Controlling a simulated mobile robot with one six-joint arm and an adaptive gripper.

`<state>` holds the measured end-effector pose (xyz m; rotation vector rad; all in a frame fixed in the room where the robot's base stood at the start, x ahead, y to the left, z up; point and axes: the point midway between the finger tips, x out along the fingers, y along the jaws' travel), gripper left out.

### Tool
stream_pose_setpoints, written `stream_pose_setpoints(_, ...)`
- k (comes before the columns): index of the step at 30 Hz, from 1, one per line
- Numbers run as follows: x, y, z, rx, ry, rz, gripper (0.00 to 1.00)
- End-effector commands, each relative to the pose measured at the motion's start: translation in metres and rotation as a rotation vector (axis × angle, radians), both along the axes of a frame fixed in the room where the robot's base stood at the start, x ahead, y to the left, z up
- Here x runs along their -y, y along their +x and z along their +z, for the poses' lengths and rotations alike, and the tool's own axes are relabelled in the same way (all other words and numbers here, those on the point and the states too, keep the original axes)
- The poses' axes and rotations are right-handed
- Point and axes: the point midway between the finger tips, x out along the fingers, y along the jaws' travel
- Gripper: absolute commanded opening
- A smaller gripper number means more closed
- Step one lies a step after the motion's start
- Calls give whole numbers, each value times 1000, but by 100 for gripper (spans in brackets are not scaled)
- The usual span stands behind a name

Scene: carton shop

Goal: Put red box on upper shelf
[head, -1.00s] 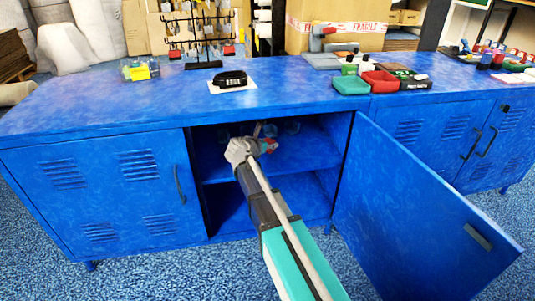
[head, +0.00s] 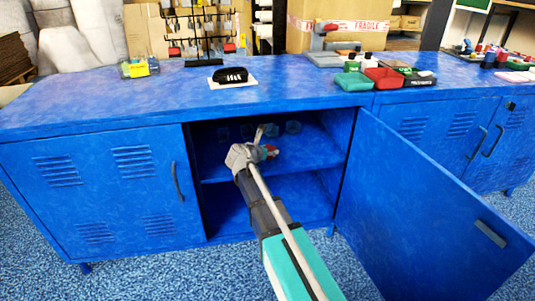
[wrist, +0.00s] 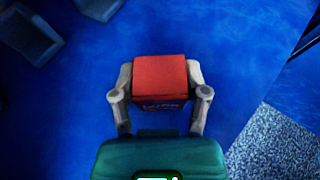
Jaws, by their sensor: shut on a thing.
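A red box (wrist: 160,75) sits between the two fingers of my gripper (wrist: 160,92) in the wrist view, with a dark printed side facing my wrist. My gripper is shut on it. In the head view my gripper (head: 268,152) is inside the open cabinet, at the upper shelf (head: 302,153), and only a small red part of the box shows at its tip. In the wrist view the blue shelf surface (wrist: 225,50) lies around the box. I cannot tell whether the box touches the shelf.
The open cabinet door (head: 420,195) stands to the right of my arm. The lower compartment (head: 300,203) looks empty. The cabinet top (head: 180,100) carries a black clock-like device (head: 231,76) and small trays.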

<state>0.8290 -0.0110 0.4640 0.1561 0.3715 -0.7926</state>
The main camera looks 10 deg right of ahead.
Motion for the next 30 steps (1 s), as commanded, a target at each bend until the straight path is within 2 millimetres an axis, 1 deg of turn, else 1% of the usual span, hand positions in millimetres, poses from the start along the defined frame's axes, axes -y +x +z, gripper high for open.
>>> stream_pose_setpoints(8,1,0,0,0,0,-1,5)
stream_pose_setpoints(13,1,0,-4,0,0,-1,5)
stream_pose_setpoints(14,1,0,-3,0,0,-1,65)
stream_pose_setpoints(18,1,0,-2,0,0,-1,91)
stream_pose_setpoints(19,1,0,-2,0,0,-1,94)
stream_pose_setpoints(30,1,0,-2,0,0,-1,94)
